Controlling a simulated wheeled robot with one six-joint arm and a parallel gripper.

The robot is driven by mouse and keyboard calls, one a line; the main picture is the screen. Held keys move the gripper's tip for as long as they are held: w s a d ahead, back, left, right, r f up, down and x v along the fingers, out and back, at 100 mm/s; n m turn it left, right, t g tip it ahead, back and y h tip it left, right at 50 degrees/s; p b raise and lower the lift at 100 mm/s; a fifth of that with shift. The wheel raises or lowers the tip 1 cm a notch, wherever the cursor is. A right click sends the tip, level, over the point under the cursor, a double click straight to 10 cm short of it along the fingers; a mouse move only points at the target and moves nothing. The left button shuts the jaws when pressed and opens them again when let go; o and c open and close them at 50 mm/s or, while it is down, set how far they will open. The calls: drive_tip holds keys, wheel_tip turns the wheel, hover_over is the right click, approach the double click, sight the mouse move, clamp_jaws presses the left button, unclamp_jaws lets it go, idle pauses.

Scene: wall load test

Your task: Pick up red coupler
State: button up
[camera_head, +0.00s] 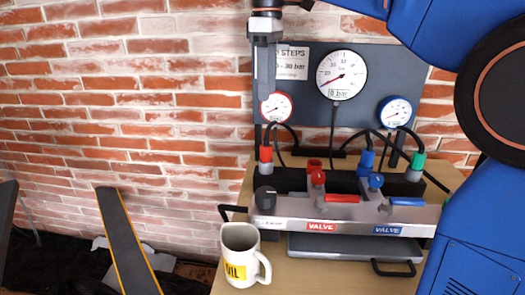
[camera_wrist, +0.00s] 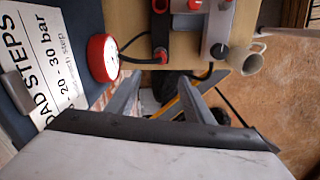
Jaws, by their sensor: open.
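The red coupler (camera_head: 265,154) stands upright, with a red top and grey lower body, at the left end of the dark rack behind the valve block. It also shows in the wrist view (camera_wrist: 160,42), above the fingertips in the picture, with a black hose beside it. My gripper (camera_head: 264,88) points down above the coupler, with a clear gap between them, in front of the panel's left edge. In the wrist view the two fingers (camera_wrist: 153,88) are spread apart with nothing between them. A red open-topped socket (camera_head: 314,164) sits to the right of the coupler.
The panel (camera_head: 305,105) carries a red gauge (camera_head: 275,106), a large white gauge (camera_head: 341,74) and a blue gauge (camera_head: 394,112). Black hoses loop between. A mug (camera_head: 240,252) stands front left.

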sight(267, 140)
wheel_tip(267, 140, down, 17)
drive_tip(key=shift+r, duration=0.15)
drive_tip(key=c, duration=1.1)
